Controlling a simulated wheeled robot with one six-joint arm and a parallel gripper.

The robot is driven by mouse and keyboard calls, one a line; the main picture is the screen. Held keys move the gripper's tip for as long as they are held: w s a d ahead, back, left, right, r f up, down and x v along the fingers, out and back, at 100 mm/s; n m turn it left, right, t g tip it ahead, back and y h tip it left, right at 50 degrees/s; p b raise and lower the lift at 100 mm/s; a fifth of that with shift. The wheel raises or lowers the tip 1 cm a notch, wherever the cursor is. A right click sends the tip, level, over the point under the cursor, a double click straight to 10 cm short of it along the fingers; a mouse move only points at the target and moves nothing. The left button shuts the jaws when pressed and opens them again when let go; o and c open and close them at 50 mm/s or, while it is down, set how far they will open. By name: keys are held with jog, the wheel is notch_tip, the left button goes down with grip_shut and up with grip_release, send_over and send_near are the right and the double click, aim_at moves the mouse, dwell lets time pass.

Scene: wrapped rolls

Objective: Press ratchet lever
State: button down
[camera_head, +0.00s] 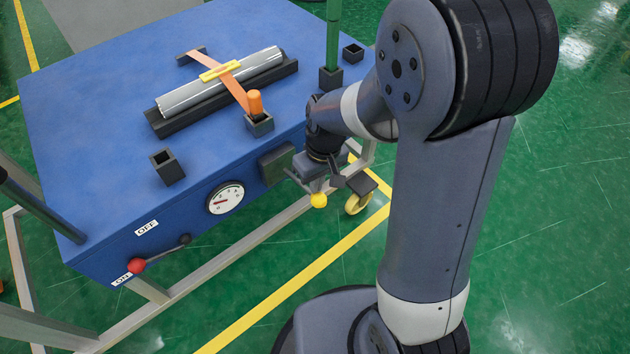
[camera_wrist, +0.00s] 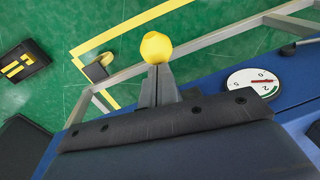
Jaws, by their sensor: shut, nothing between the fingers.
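The wrapped roll (camera_head: 222,84) lies in a black cradle on the blue table (camera_head: 80,95). An orange strap (camera_head: 235,90) crosses it, with a yellow piece on top. The strap runs down to a small grey bracket with an upright orange handle (camera_head: 255,103), which looks like the ratchet lever. My gripper (camera_head: 318,188) is below and to the right of that handle, beyond the table's front edge. It is shut, with nothing between the fingers. A yellow ball (camera_wrist: 157,47) sits at the fingertips in the wrist view; I cannot tell what it is fixed to.
A gauge (camera_head: 225,198) and a red-knobbed lever (camera_head: 138,265), down by the ON label, are on the table's front face. A green post (camera_head: 333,40) and empty black sockets (camera_head: 167,167) stand on the top. A grey rail (camera_head: 225,262) runs along the front.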

aim_at(324, 196)
jog(key=f+t+b, duration=0.1)
jog(key=b, duration=0.1)
jog(key=s+f+t+y+b, duration=0.1)
jog(key=f+b, duration=0.1)
jog(key=b, duration=0.1)
jog(key=d+f+b, duration=0.1)
jog(key=f+b, duration=0.1)
jog(key=shift+s+t+y+b, duration=0.2)
jog(key=shift+t+y+b, duration=0.1)
jog(key=shift+t+y, duration=0.1)
notch_tip(324, 196, down, 9)
jog(key=b, duration=0.9)
jog(key=shift+w+a+r, duration=0.2)
jog(key=shift+w+a, duration=0.05)
jog(key=shift+a, duration=0.05)
jog(key=shift+f, duration=0.15)
jog(key=s+d+r+p, duration=0.6)
jog(key=r, duration=0.4)
jog(key=shift+r+p, duration=0.3)
jog(key=shift+r, duration=0.05)
